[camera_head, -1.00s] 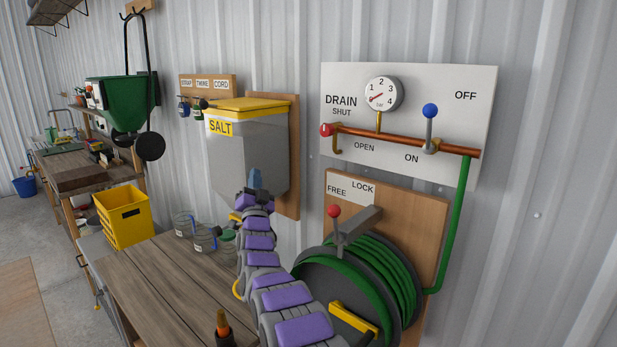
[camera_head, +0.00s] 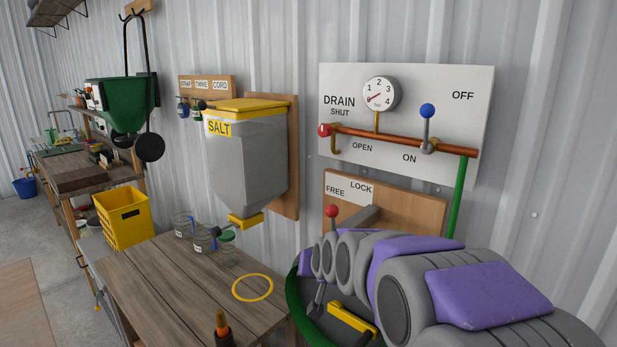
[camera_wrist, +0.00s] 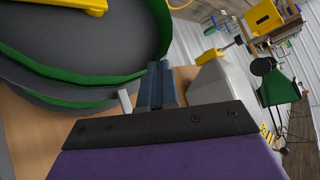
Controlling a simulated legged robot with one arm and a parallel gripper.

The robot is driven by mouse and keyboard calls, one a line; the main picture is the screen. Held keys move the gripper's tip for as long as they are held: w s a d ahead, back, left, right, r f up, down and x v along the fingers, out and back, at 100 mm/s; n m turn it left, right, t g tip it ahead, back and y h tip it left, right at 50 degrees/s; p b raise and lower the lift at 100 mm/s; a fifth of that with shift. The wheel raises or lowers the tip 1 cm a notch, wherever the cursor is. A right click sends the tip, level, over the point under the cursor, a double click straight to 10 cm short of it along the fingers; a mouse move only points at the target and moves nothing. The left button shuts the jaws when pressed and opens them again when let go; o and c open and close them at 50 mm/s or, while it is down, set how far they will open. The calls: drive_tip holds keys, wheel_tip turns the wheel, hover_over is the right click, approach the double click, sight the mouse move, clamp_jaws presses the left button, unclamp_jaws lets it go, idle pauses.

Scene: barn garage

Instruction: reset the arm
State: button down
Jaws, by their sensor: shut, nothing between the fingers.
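My arm, grey with purple panels, is folded back large at the lower right of the head view, in front of the hose reel. The end of the arm is not clear there. My gripper (camera_wrist: 162,72) shows in the wrist view as two dark blue fingers pressed together, shut and empty. The hose reel (camera_wrist: 85,55) with its green hose fills the upper left of that view, close beside the fingers.
A wooden workbench (camera_head: 180,290) holds a yellow ring (camera_head: 253,288) and several jars. The salt dispenser (camera_head: 245,160) hangs above. On the wall are the drain board (camera_head: 470,130) with its blue-knobbed lever (camera_head: 428,125) and a red-knobbed reel lever (camera_head: 332,212). A yellow crate (camera_head: 122,217) stands left.

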drive_tip(key=s+d+f+g+h, duration=0.1)
drive_tip(key=s+d+f+g, duration=0.2)
drive_tip(key=s, duration=1.1)
drive_tip(key=s+d+f+g+h, duration=0.1)
drive_tip(key=s+d+f+g, duration=0.2)
drive_tip(key=s, duration=1.2)
drive_tip(key=s+d+f+g, duration=0.3)
drive_tip(key=s+d, duration=0.3)
drive_tip(key=s, duration=0.8)
drive_tip(key=shift+s+d+f+g+h, duration=0.15)
drive_tip(key=shift+d+f+g+h, duration=0.2)
drive_tip(key=shift+g, duration=0.55)
